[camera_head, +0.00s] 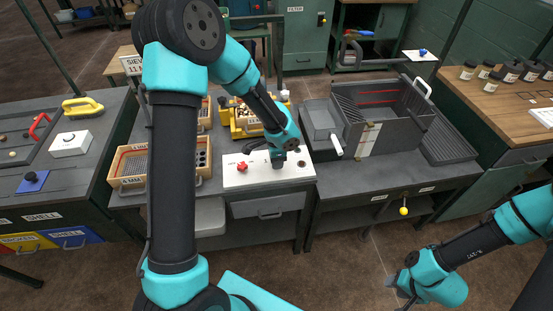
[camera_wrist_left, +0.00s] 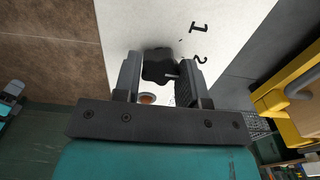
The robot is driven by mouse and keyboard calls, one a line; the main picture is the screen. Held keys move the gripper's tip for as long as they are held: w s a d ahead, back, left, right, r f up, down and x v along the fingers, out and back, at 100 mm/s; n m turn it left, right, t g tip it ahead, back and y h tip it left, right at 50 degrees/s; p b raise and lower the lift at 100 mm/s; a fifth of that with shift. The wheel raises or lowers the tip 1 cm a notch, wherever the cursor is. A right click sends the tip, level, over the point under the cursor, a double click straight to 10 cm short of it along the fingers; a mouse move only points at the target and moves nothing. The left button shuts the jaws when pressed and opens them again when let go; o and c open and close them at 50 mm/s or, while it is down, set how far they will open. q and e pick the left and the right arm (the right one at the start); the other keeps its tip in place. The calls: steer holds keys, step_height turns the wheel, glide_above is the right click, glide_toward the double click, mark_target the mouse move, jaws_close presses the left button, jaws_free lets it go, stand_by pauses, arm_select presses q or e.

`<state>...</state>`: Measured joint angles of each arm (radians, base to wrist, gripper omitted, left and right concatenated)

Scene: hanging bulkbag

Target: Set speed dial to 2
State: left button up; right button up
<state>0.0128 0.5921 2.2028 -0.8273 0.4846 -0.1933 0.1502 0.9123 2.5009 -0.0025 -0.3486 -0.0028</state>
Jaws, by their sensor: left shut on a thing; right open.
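The dial (camera_wrist_left: 158,66) is a black lobed knob on a white panel (camera_head: 240,178). In the left wrist view it sits between the two fingers of my left gripper (camera_wrist_left: 160,76), which is shut on it. Printed marks "1" and "2" show on the panel beside the dial, and a short pale pointer on the dial points toward the right finger. In the head view my left gripper (camera_head: 278,162) reaches down onto the panel and mostly hides the dial. My right gripper (camera_head: 399,285) is open and empty at the lower right, away from the panel.
A red knob (camera_head: 242,166) stands on the same panel, left of my gripper. A yellow machine (camera_head: 243,122) is behind it. A wooden sieve box (camera_head: 133,165) is to the left, and a grey metal machine (camera_head: 385,112) to the right.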

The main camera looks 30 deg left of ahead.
arm_select(q)
steer(key=o, duration=0.9)
steer(key=shift+r, duration=0.15)
step_height(320, 180, up, 17)
steer(key=shift+r, duration=0.1)
stand_by(0.6)
